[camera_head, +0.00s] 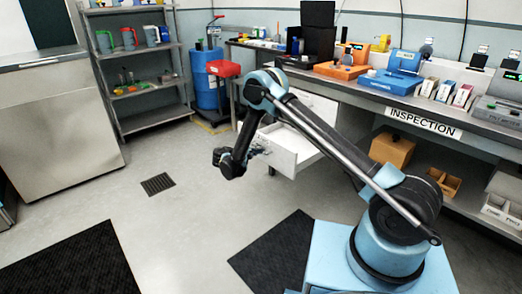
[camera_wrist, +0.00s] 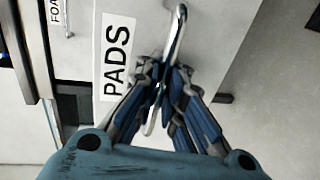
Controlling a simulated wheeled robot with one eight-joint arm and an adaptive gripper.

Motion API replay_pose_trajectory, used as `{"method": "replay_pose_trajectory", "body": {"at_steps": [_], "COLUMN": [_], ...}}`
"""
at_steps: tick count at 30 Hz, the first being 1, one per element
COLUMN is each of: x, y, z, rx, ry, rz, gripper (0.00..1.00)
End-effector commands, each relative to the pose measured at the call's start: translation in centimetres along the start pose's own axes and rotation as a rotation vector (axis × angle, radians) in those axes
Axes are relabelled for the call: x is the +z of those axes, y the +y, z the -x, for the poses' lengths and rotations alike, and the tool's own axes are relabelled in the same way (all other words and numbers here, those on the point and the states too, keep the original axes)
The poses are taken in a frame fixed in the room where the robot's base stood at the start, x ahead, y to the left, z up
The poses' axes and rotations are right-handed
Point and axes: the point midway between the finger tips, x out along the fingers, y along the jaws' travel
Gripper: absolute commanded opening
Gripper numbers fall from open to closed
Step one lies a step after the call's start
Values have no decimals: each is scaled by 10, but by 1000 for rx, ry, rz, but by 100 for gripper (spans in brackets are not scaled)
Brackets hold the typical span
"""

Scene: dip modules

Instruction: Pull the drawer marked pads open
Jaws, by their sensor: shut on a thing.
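The white drawer marked PADS (camera_head: 297,149) sticks out from the unit under the inspection bench, with its open top showing in the head view. In the wrist view its front (camera_wrist: 215,40) and its PADS label (camera_wrist: 116,55) are close and turned sideways. A metal bar handle (camera_wrist: 178,30) stands on this front, beside the label. My gripper (camera_wrist: 162,85) is shut on the handle, with both fingers closed about it. In the head view my gripper (camera_head: 258,151) is at the drawer's front, and the handle is too small to make out.
Another drawer front with a partly cut-off label starting FOA (camera_wrist: 55,10) is beside it in the wrist view. The bench (camera_head: 455,116) carries several boxes and devices. A blue drum (camera_head: 208,85) and grey shelves (camera_head: 140,75) stand behind.

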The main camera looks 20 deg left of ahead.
Motion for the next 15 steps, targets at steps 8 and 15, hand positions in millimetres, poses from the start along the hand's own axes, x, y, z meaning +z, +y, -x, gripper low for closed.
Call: {"method": "replay_pose_trajectory", "body": {"at_steps": [8, 15], "x": [4, 2], "y": [-1, -1], "z": [-1, 0], "rx": [-2, -2], "ry": [-8, -5], "rz": [0, 0], "gripper": [0, 29]}}
